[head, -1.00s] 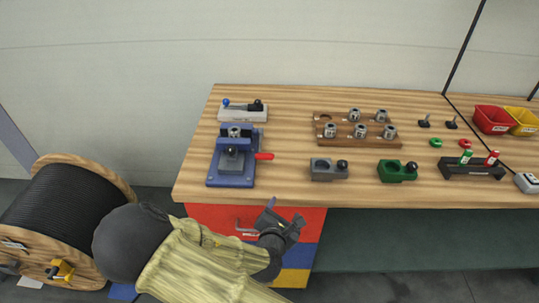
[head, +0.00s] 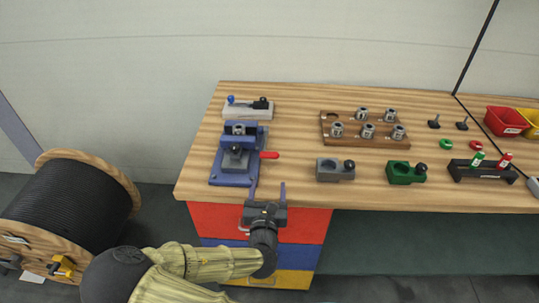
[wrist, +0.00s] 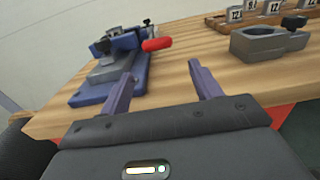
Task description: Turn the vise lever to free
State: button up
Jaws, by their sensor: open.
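The blue vise (head: 232,165) stands at the left end of the wooden workbench. Its lever with a red grip (head: 270,155) sticks out to the right from the vise. In the wrist view the red lever grip (wrist: 157,44) shows beyond and between my fingers, and the vise (wrist: 112,75) is at upper left, partly behind the left finger. My gripper (head: 268,188) is at the bench's front edge, just in front of the lever and apart from it. In the wrist view my gripper (wrist: 163,72) is open, with nothing between its fingers.
A grey block with a black knob (head: 335,170) and a green one (head: 405,173) stand right of the vise. A wooden rack (head: 362,130) with metal pieces is behind them. A light fixture (head: 246,108) lies behind the vise. A cable reel (head: 70,210) stands on the floor at left.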

aim_at(269, 158)
jog(key=w+p, duration=0.1)
jog(key=w, duration=1.3)
jog(key=shift+w, duration=0.2)
jog(key=shift+s, duration=0.1)
jog(key=c, duration=1.1)
